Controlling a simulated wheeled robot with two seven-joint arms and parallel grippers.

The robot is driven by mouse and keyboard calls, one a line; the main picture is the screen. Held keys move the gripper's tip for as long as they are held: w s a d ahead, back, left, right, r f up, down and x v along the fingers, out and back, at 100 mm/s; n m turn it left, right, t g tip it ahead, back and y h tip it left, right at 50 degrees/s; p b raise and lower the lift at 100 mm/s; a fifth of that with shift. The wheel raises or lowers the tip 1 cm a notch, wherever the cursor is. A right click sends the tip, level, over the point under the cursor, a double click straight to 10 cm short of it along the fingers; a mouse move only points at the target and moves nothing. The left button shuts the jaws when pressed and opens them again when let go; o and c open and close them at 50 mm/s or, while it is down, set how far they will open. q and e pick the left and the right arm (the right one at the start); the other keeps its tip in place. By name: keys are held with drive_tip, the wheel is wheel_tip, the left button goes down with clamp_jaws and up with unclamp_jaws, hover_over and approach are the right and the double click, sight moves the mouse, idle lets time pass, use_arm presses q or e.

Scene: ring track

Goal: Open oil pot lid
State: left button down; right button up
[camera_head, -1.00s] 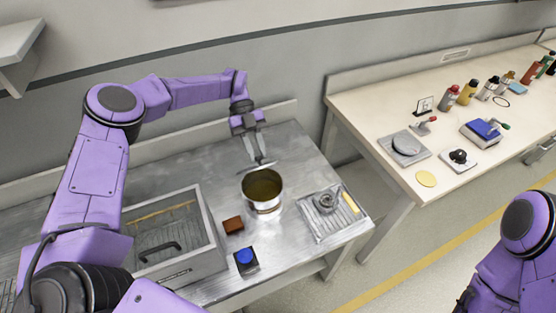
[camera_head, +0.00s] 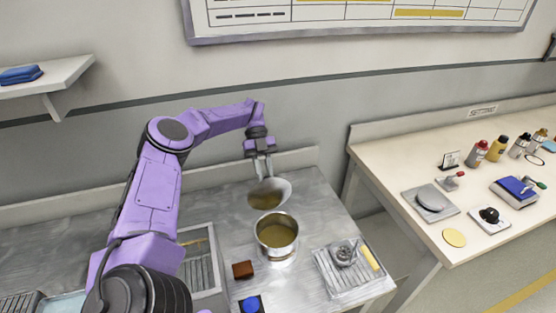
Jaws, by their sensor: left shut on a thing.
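The oil pot (camera_head: 277,237) is a round metal pot standing on the steel table, with brownish oil inside and its top uncovered. My left gripper (camera_head: 264,172) is behind and above the pot, shut on the lid (camera_head: 268,193). The lid is a shiny round disc, tilted with its face toward me, just behind the pot's rim. I cannot tell whether its lower edge touches the pot. My right gripper is out of view.
A metal tray with a ring-shaped part (camera_head: 343,256) lies right of the pot. A brown block (camera_head: 242,270) and a blue button (camera_head: 251,305) are in front. A glass-topped box (camera_head: 203,262) stands left. A second table (camera_head: 397,166) holds bottles and tools.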

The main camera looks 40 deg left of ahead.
use_arm(q)
drive_tip(key=shift+a+f, duration=0.3)
drive_tip(key=shift+w, duration=0.1)
drive_tip(key=c, duration=0.9)
unclamp_jaws()
drive_tip(key=shift+c, duration=0.2)
drive_tip(key=s+d+r+b, duration=0.6)
drive_tip(key=s+d+r, duration=0.3)
drive_tip(key=r, duration=0.4)
drive_tip(key=shift+s+d, duration=0.35)
drive_tip(key=shift+s, duration=0.2)
